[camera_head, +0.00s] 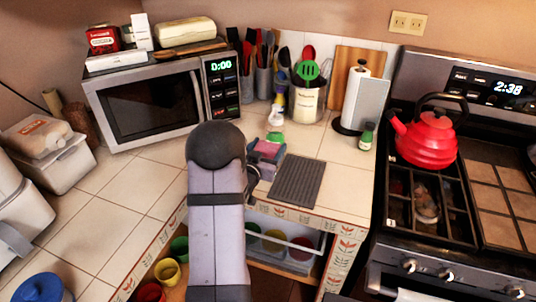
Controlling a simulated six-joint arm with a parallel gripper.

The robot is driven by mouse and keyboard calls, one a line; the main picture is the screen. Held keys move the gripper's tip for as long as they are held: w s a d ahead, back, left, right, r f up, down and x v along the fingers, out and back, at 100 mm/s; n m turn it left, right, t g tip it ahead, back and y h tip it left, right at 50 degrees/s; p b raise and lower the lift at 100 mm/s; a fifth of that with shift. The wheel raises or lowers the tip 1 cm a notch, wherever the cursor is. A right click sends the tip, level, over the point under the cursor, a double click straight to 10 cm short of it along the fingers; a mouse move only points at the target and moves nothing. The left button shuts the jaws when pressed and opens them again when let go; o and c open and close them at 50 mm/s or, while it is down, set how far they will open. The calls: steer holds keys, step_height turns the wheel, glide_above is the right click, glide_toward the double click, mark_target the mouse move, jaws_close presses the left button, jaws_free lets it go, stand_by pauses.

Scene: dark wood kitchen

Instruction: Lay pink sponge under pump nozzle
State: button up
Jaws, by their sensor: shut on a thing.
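The pink sponge (267,149) shows as a small pink patch between the grey-blue fingers of my gripper (266,157), which is shut on it. The gripper is over the tiled counter, just right of my arm's dark rounded joint. Part of the gripper is hidden behind my arm. Just behind the sponge is a small pump bottle (276,118) with a white upper part and green at its base. Its nozzle is too small to make out clearly. I cannot tell whether the sponge touches the counter or the pump.
A dark ribbed mat (297,180) lies right of the gripper. A utensil crock (307,102), a paper-towel holder (365,105) and a small green bottle (366,136) stand behind. A microwave (150,100) is at back left. A red kettle (428,138) sits on the stove at right.

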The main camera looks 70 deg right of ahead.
mark_target(267, 156)
steer(key=shift+f+p, duration=0.35)
steer(key=shift+f, duration=1.2)
steer(key=shift+f, duration=0.2)
steer(key=o, duration=1.1)
steer(key=shift+r, duration=0.25)
steer(key=shift+a, duration=0.4)
steer(key=a, duration=0.3)
steer(key=a+r+b, duration=0.1)
steer(key=a, duration=0.3)
steer(key=a+b, duration=0.1)
steer(key=a, duration=0.3)
steer(key=shift+r, duration=0.35)
